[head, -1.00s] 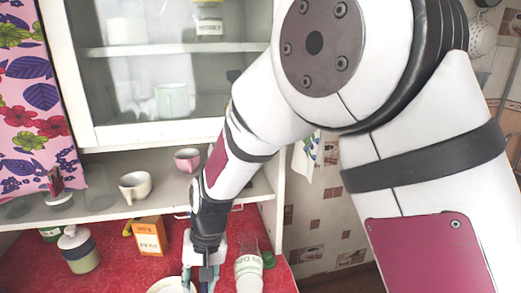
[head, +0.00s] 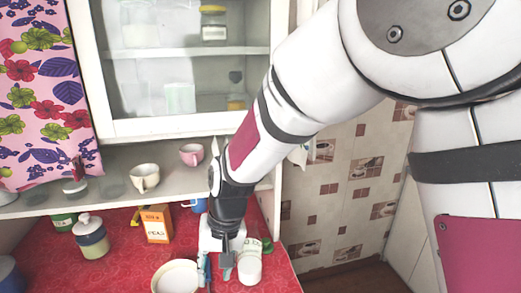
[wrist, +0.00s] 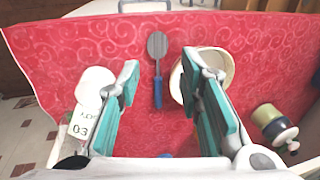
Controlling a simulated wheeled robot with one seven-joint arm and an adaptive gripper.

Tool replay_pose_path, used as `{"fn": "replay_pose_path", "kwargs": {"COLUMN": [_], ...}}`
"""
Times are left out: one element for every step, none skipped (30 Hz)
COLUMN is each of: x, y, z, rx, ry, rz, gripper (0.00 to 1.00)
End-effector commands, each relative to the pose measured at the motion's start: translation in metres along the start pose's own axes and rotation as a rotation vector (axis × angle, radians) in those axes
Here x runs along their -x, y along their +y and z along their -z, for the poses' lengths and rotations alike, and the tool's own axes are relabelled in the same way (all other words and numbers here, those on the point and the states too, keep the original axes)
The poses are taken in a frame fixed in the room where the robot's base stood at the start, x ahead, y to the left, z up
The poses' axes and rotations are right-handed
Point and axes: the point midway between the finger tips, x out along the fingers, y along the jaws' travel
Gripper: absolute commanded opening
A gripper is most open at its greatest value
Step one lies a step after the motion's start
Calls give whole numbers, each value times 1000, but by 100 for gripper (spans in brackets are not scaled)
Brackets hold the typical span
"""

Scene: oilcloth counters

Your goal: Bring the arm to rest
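My arm reaches down from the upper right in the head view. My gripper (head: 217,272) hangs over the red counter, between a white bowl (head: 176,277) and a white bottle (head: 249,268). In the wrist view my gripper (wrist: 160,82) is open, its two teal-padded fingers wide apart with nothing held between them. Below and beyond the fingers, a grey-headed utensil (wrist: 157,47) with a blue handle lies on the red cloth. The bottle (wrist: 90,88) is left of the fingers and the bowl (wrist: 221,62) is partly hidden behind the right finger.
A lidded jar (head: 91,238), an orange box (head: 156,224) and a blue mug (head: 199,205) stand on the counter (head: 125,262). A shelf above holds a cream cup (head: 144,177) and a pink cup (head: 191,154). A glass-fronted cabinet (head: 185,128) hangs over it.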

Motion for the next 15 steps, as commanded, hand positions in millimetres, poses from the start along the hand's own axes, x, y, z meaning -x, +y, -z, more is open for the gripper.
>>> {"fn": "replay_pose_path", "kwargs": {"x": [12,18,26,32,39,50,58,66,80,90,101,114,125,134,147], "y": [6,10,14,18,23,29,34,40,48,56,63,74,81,89,98], "z": [0,0,-1,-1,-2,-4,-6,-8,-10,-14,-18,-24,-29,-34,-42], "rx": [-4,-5,-6,-7,-9,-11,-13,-16,-20,-24,-27,-33,-37,-42,-47], "ry": [15,23,33,41,50,63,73,85,104,117,132,152,168,182,202], "rz": [-1,-2,-4,-6,-8,-12,-14,-17,-22,-27,-32,-40,-46,-53,-63], "gripper": [33,33,33,33,33,33,33,33,33,33,33,33,33,33,33]}}
